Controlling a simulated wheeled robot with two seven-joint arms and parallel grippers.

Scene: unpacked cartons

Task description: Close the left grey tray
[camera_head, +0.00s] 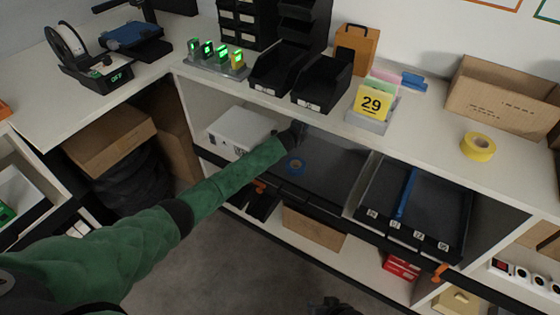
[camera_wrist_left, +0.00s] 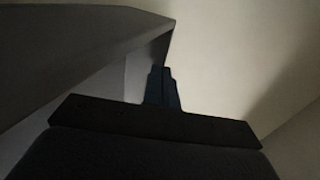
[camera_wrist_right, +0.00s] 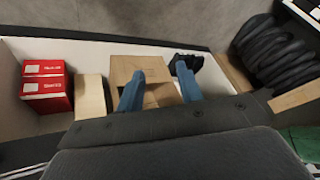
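The left grey tray (camera_head: 335,180) is a dark shallow tray on the shelf level under the worktop, its inside visible from above. Contact with the tray cannot be told. My right gripper (camera_wrist_right: 160,90) is open and empty, low in front of the shelves, and shows at the bottom of the head view (camera_head: 335,306).
A second tray (camera_head: 440,215) with a blue divider sits to the right. A white box (camera_head: 240,130) stands left of the left tray. Black bins (camera_head: 322,85) and a yellow calendar block (camera_head: 373,103) stand on the worktop above. Red boxes (camera_wrist_right: 45,85) lie on the lower shelf.

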